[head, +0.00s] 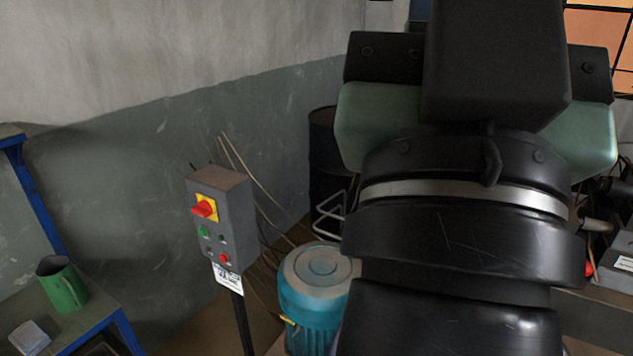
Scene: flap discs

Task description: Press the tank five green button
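A grey control box (221,220) stands on a dark post left of centre. It carries a red rotary switch on a yellow plate (206,207). Below are a green button (203,231), a red button (224,258) and small dark fittings. A white label (227,276) hangs under the box, too small to read, so I cannot tell which tank it names. My arm, black with a silver ring, fills the right half. The back of my gripper (480,85) shows at the top, well right of the box; its fingertips are hidden.
A teal motor-like unit (318,275) stands right of the post, and a dark drum (323,160) behind it. A blue-framed bench (95,318) with a green jug (62,284) is at lower left. Thin rods lean near the wall behind the box. The space in front of the box looks clear.

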